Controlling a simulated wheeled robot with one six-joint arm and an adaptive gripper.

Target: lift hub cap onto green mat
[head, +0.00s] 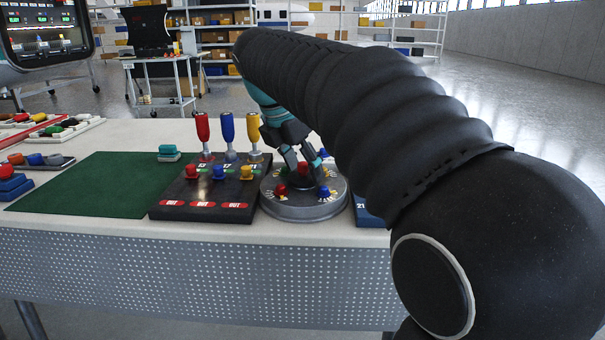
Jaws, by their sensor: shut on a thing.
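The green mat (92,190) lies flat on the left half of the white table; its middle is bare. A round grey hub (300,207) stands right of the black panel, with several small coloured knobs on top. My gripper (304,174) points down over the hub and is shut on this cap. The fingers hide part of it, so I cannot tell whether it touches the hub. My arm covers the right side of the view.
A black panel (168,204) stands between mat and hub, with tall red, blue and yellow handles (227,130) at its back. A teal block (169,153) sits by the mat's back right corner. Coloured parts and trays (75,130) lie at the left. A blue block (368,213) is right of the hub.

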